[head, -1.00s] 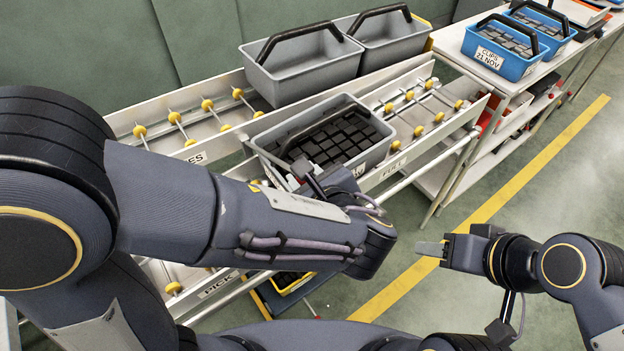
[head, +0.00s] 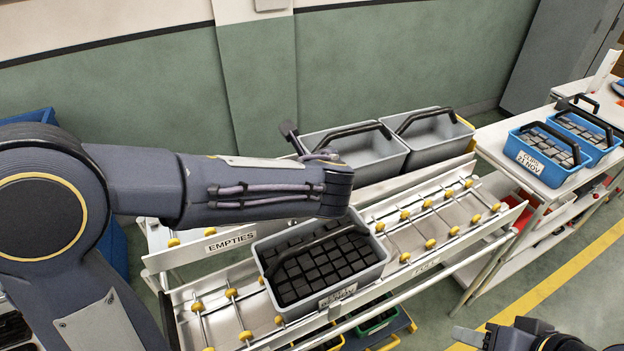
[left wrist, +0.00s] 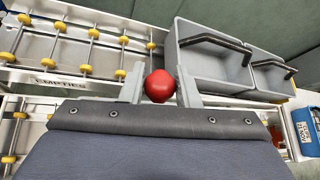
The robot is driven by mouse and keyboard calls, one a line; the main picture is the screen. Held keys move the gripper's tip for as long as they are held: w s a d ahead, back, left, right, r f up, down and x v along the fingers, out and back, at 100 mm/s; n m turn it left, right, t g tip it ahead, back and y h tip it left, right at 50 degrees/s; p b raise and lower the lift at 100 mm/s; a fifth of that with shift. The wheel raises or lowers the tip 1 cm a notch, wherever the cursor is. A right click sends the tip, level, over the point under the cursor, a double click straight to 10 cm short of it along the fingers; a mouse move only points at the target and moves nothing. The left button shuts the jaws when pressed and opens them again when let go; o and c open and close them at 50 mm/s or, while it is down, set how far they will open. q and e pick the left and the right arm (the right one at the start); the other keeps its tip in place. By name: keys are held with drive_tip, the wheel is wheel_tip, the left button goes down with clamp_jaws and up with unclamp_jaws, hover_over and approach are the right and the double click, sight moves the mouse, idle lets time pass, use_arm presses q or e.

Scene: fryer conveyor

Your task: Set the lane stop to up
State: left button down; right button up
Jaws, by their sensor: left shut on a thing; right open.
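A round red knob (left wrist: 159,86) sits between the two fingers of my left gripper (left wrist: 160,84) in the left wrist view. The gripper is shut on it. I cannot see the knob's stem or how the lane stop is set. In the head view my left forearm and wrist hide the fingers and knob; the wrist is beside the near end of the empty grey totes (head: 350,150). My right gripper (head: 468,336) is open and empty at the bottom right, over the floor.
A grey tote of black parts (head: 374,268) stands on the roller lane labelled FULL. The upper lane carries an EMPTIES label (head: 230,241). Blue CLIPS bins (head: 530,165) stand on a white table (head: 497,146) at right.

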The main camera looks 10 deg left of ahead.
use_arm(q)
drive_tip(key=shift+w+a+r, duration=0.2)
drive_tip(key=shift+w+a, duration=0.5)
drive_tip(key=shift+w, duration=0.2)
drive_tip(key=c, duration=1.1)
unclamp_jaws()
drive_tip(key=shift+c, duration=0.2)
drive_tip(key=b+v, duration=0.1)
drive_tip(key=v, duration=0.6)
drive_tip(key=shift+s+r, duration=0.2)
drive_tip(key=shift+s, duration=0.1)
drive_tip(key=shift+d, duration=0.15)
